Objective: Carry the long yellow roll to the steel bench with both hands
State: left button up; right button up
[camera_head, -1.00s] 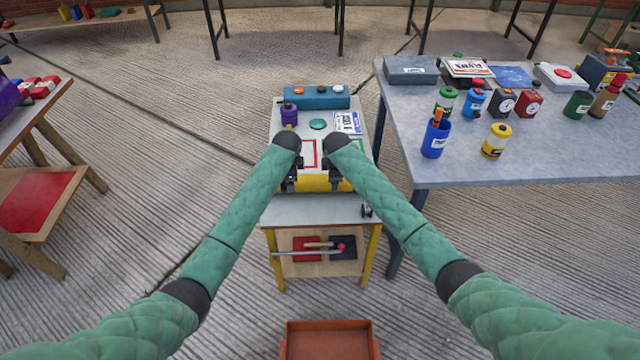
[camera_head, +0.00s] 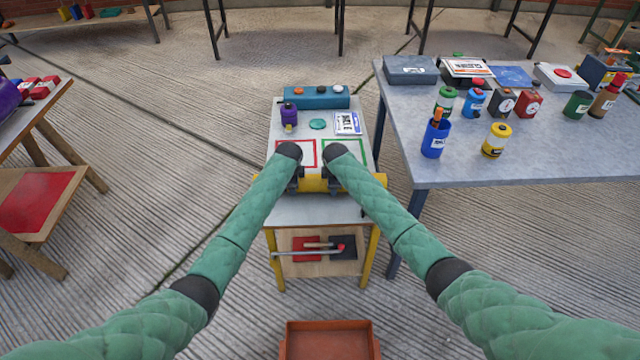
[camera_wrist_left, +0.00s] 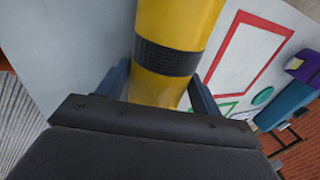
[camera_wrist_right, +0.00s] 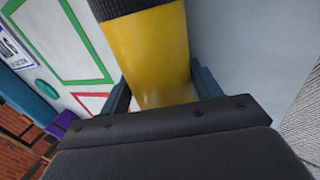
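The long yellow roll (camera_head: 375,180) lies crosswise near the front of the small white-topped table (camera_head: 290,213), with dark bands around it. My left gripper (camera_head: 296,186) has its fingers on both sides of the roll, close against it; the left wrist view shows the roll (camera_wrist_left: 180,22) between them. My right gripper (camera_head: 330,186) does the same farther right, and the roll also fills the gap in the right wrist view (camera_wrist_right: 150,55). My arms hide parts of the roll in the head view. The grey metal-looking bench (camera_head: 500,165) stands to the right.
The bench holds several bottles and cans, a blue cup (camera_head: 435,138), a yellow can (camera_head: 496,141) and boxes; its front edge is clearer. A teal box (camera_head: 317,97) and purple bottle (camera_head: 289,116) stand behind the roll. An orange-brown tray (camera_head: 330,340) is below.

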pick_arm(q)
jog(key=c, duration=1.1)
pick_arm(e)
jog(key=c, duration=1)
pick_arm(q)
jog(key=shift+c, duration=1.2)
jog(key=shift+r, duration=0.1)
jog(key=shift+r, duration=0.1)
pick_arm(e)
jog(key=shift+r, duration=0.2)
